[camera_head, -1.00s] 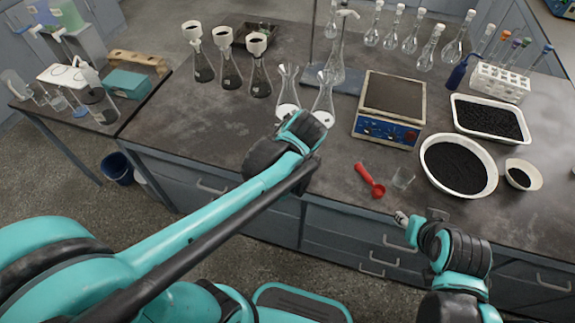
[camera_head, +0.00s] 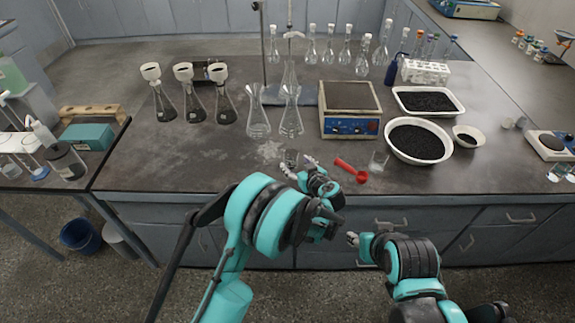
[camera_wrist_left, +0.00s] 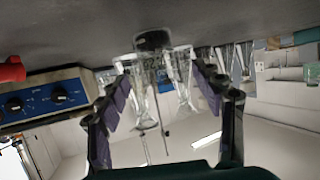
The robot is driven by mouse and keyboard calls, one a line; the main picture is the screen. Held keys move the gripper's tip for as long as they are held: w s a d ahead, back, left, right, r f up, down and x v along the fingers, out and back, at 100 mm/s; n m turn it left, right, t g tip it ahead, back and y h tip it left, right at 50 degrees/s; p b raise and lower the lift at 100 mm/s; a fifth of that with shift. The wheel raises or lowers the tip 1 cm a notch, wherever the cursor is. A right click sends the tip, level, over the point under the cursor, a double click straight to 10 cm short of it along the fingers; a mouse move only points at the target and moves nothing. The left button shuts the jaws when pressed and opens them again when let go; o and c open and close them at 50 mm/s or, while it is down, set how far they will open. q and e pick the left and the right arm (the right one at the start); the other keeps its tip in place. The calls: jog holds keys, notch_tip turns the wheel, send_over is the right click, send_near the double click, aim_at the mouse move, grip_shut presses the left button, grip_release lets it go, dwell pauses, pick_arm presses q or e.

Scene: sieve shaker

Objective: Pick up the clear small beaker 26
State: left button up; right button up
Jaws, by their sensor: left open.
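A clear small beaker (camera_head: 290,158) stands near the table's front edge, left of the red scoop. It also shows, looking dark, in the left wrist view (camera_wrist_left: 153,41), between the fingers in the picture. My left gripper (camera_head: 301,166) is open and empty, pointing at this beaker from the front, with its fingertips close to it. I cannot tell whether they touch. A second clear small beaker (camera_head: 378,160) stands right of the scoop. No number is readable on either. My right gripper (camera_head: 353,240) is at the front edge, its finger opening too small to judge.
The red scoop (camera_head: 351,170) lies between the beakers. Two clear flasks (camera_head: 258,118) (camera_head: 291,118) stand behind the left beaker. A balance (camera_head: 350,126) and a bowl of black granules (camera_head: 417,159) are behind and right. The table's left front is clear.

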aim_at(294, 161)
pick_arm(q)
jog(key=x, duration=0.1)
jog(key=b+x, duration=0.1)
jog(key=x, duration=0.1)
jog(key=b+x, duration=0.1)
jog(key=x, duration=0.1)
jog(key=shift+w+d+f, duration=0.1)
jog(key=shift+w+f, duration=0.1)
jog(key=shift+f, duration=0.2)
jog(key=shift+w, duration=0.3)
jog(key=c, duration=1.4)
